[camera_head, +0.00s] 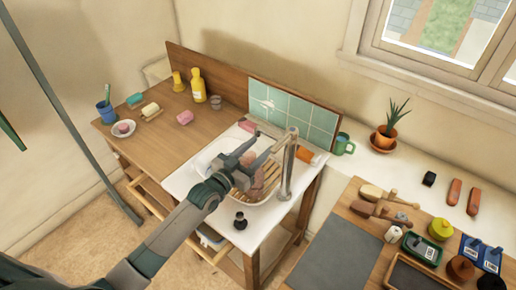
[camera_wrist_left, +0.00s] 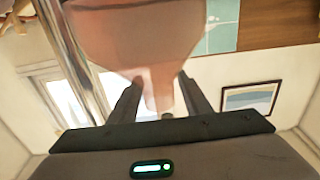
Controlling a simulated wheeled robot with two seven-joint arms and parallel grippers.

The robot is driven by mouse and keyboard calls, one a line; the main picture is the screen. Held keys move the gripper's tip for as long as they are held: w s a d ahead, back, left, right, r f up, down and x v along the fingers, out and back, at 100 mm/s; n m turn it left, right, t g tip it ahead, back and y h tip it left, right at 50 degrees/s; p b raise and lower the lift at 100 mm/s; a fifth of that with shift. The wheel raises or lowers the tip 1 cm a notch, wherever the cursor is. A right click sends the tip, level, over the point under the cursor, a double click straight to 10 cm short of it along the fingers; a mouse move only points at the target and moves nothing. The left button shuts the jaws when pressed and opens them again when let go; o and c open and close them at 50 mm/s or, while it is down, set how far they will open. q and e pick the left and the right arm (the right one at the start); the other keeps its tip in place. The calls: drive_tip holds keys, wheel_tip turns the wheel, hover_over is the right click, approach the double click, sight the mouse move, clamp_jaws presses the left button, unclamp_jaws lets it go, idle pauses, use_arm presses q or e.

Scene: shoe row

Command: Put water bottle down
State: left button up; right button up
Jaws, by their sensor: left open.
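The water bottle, pinkish-brown (camera_head: 257,182), is in the white sink basin (camera_head: 268,199), at the wooden slats and partly hidden by my gripper. In the left wrist view the bottle (camera_wrist_left: 140,40) is large, and its narrow neck reaches between my fingers. My left gripper (camera_head: 258,153) is over the basin at the bottle's upper end. It is open, with a finger on each side of the neck (camera_wrist_left: 160,90); whether either finger touches it I cannot tell. My right gripper is not in view.
A tall grey tap (camera_head: 288,165) stands close to the right of the bottle. A small black stopper-like thing (camera_head: 240,221) is on the white counter in front. The wooden counter (camera_head: 160,150) at left holds soaps and a yellow bottle (camera_head: 198,85). A bench with brushes (camera_head: 376,193) is at right.

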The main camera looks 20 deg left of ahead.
sight(247, 159)
use_arm(q)
drive_tip(key=b+v, duration=0.3)
drive_tip(key=v, duration=0.7)
drive_tip(key=shift+s+a, duration=0.15)
drive_tip(key=shift+s, duration=0.15)
drive_tip(key=shift+s+a+r, duration=0.15)
drive_tip(key=shift+s+a, duration=0.1)
drive_tip(key=shift+s, duration=0.4)
